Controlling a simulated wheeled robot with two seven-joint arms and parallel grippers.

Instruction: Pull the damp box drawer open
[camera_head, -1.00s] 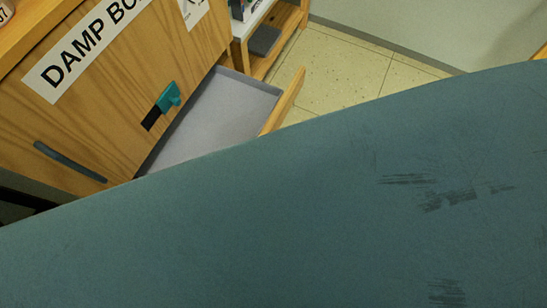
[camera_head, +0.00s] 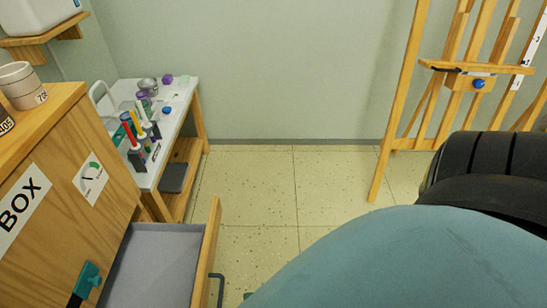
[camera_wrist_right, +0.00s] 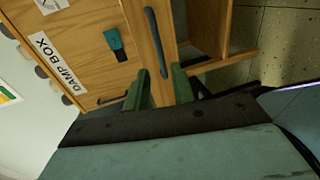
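The wooden damp box (camera_head: 112,185) stands at the left of the head view, with its label (camera_head: 20,210) partly cut off. Its grey-lined drawer (camera_head: 155,262) is pulled out, with the wooden front board (camera_head: 208,250) away from the cabinet. A dark bar handle (camera_head: 217,288) is on that front; it also shows in the right wrist view (camera_wrist_right: 154,40). My right gripper (camera_wrist_right: 160,72) is open, its green fingers apart on either side of the handle's lower end; contact is unclear. My left gripper is not in view.
A teal latch (camera_head: 89,278) is on the cabinet front. A white-topped side table (camera_head: 178,125) with jars and tools stands behind the cabinet. A wooden easel (camera_head: 400,95) stands at the right. Speckled floor (camera_head: 250,190) between them is clear.

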